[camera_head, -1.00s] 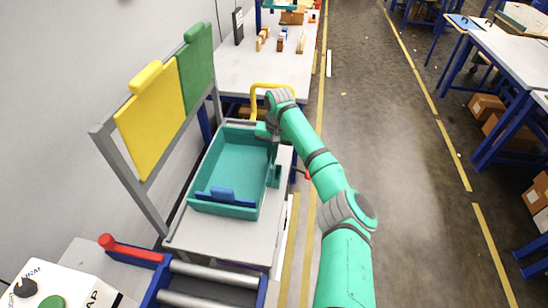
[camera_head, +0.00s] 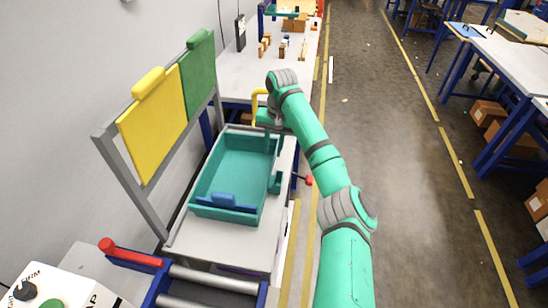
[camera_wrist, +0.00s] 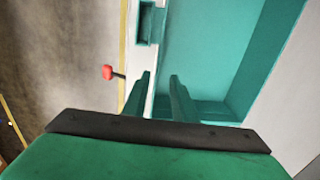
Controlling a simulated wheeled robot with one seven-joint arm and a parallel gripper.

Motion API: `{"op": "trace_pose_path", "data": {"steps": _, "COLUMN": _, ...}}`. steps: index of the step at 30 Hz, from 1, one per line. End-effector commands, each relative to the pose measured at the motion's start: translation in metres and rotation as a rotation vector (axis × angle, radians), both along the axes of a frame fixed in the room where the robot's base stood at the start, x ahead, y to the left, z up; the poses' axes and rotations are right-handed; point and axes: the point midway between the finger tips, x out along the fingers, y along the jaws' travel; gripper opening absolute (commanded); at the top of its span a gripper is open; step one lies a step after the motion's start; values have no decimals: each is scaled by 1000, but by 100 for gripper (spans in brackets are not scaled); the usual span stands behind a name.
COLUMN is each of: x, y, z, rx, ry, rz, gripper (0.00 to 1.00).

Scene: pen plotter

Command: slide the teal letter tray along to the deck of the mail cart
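The teal letter tray (camera_head: 200,178) is an open box lying flat on a light grey deck (camera_head: 215,247), which looks like the mail cart's. A dark blue piece sits at the tray's near wall, and a teal bracket (camera_head: 275,182) stands on its right side. The tray also fills the right of the wrist view (camera_wrist: 215,45). Whether a finger touches the tray, I cannot tell. My wrist hides part of that corner in the head view.
A roller section (camera_head: 210,282) with a red lever (camera_head: 130,254) adjoins the deck's near end. A frame with yellow (camera_head: 153,125) and green (camera_head: 197,72) panels stands along the left. A red knob (camera_head: 309,181) sticks out at right. A yellow handle (camera_head: 255,105) rises beyond the deck.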

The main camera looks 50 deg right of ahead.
Motion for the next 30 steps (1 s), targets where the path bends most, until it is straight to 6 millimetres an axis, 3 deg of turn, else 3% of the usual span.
{"op": "trace_pose_path", "data": {"steps": 7, "x": -3, "y": -4, "z": 23, "rx": 0, "ry": -1, "rz": -4, "gripper": 25}}
{"op": "trace_pose_path", "data": {"steps": 30, "x": -2, "y": -2, "z": 24, "rx": 0, "ry": 0, "rz": -2, "gripper": 25}}
